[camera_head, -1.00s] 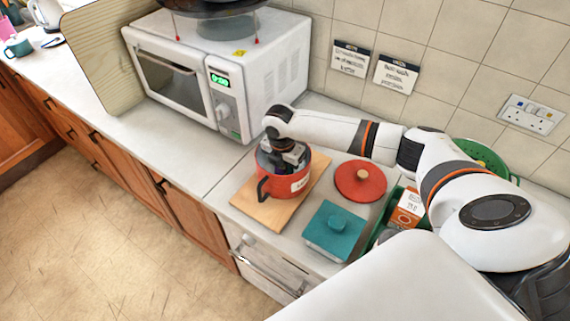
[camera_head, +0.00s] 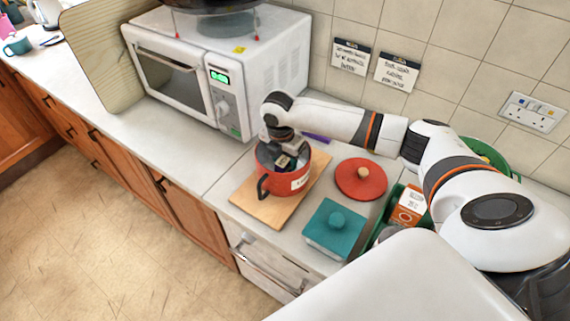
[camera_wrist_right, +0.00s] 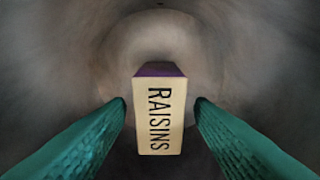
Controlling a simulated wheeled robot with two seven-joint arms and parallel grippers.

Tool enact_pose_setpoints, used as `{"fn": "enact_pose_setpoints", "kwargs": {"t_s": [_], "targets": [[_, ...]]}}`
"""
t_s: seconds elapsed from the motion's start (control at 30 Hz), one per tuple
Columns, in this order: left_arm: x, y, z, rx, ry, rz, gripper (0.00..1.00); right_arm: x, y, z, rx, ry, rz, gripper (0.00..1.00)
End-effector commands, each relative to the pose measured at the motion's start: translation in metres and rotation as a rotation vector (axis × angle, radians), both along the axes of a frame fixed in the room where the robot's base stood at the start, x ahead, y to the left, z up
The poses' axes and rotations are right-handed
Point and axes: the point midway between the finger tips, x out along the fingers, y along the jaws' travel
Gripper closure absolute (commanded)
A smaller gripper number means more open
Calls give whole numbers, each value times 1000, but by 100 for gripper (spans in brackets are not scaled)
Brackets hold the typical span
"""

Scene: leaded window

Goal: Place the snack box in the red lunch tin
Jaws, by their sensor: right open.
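The red lunch tin (camera_head: 284,182) stands upright on a wooden board, with a dark handle and a white label on its side. The snack box, a cream box marked RAISINS with a purple end (camera_wrist_right: 158,112), is inside the tin in the right wrist view, with the tin's grey inner wall around it. My right gripper (camera_head: 287,161) points down into the tin's mouth. Its teal fingers are open, one on each side of the box, with gaps between. My left gripper is not in view.
A red lid (camera_head: 360,179) lies right of the wooden board (camera_head: 257,208). A teal lidded box (camera_head: 333,230) and a green crate (camera_head: 385,212) holding a carton (camera_head: 408,206) are nearer. A white microwave (camera_head: 215,75) stands behind left. The counter left of the board is clear.

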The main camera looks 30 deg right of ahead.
Motion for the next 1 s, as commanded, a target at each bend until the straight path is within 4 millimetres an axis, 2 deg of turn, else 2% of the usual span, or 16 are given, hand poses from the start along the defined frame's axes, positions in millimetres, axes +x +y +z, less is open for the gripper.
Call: {"fn": "enact_pose_setpoints", "kwargs": {"t_s": [0.2,0.4,0.6,1.0], "targets": [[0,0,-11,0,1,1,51,-1,6,47,1,-5,1,51],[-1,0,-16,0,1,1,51,-3,9,78,0,-2,-2,51],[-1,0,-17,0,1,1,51,-4,10,90,0,0,-1,51],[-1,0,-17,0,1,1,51,-4,10,90,1,1,-1,51]]}}
